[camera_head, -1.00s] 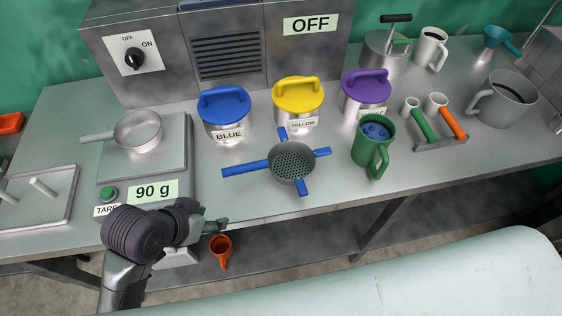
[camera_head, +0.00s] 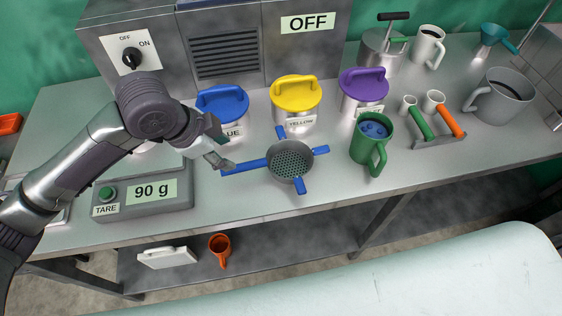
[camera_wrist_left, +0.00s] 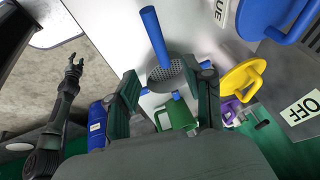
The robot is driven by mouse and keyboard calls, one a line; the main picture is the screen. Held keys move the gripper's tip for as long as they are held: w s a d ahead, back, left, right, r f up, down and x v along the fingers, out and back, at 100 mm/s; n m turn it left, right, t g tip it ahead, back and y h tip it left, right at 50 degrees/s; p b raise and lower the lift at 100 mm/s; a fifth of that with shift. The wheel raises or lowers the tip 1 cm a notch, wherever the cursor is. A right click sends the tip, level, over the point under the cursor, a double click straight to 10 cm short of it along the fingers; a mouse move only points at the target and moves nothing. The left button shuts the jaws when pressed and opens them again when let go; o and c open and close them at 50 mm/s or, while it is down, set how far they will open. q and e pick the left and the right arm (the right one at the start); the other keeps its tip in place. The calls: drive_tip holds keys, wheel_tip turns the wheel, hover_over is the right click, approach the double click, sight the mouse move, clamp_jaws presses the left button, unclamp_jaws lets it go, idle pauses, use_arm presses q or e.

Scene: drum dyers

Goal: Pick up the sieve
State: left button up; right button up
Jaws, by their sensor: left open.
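The sieve (camera_head: 290,163) is a grey perforated bowl with a long blue handle and several short blue tabs. It rests on the steel table in front of the yellow-lidded jar. My left gripper (camera_head: 222,160) is at the free end of the long handle, pointing toward it. In the left wrist view the left gripper (camera_wrist_left: 166,92) has its fingers apart, with the sieve (camera_wrist_left: 168,72) beyond them and its handle pointing up in the picture. No grasp shows. My right gripper (camera_wrist_left: 75,68) is far off at the left of the left wrist view, too small to read.
Jars with blue (camera_head: 222,101), yellow (camera_head: 297,93) and purple (camera_head: 364,86) lids stand behind. A green mug (camera_head: 372,152) stands right of the sieve. The scale (camera_head: 155,198) reads 90 g at left. The table front by the sieve is clear.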

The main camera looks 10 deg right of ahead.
sight(245, 165)
use_arm(q)
drive_tip(key=x, duration=0.6)
drive_tip(key=shift+w+d+f+p, duration=0.1)
drive_tip(key=shift+d+f+p, duration=0.1)
drive_tip(key=shift+f+p, duration=0.15)
drive_tip(key=p+x, duration=0.1)
drive_tip(key=x, duration=0.3)
drive_tip(key=shift+f, duration=0.4)
drive_tip(key=shift+w+d+f, duration=0.1)
drive_tip(key=shift+w+f, duration=0.05)
drive_tip(key=shift+f, duration=0.1)
drive_tip(key=shift+f+p, duration=0.25)
drive_tip(key=shift+p, duration=0.15)
drive_tip(key=shift+c, duration=0.2)
clamp_jaws()
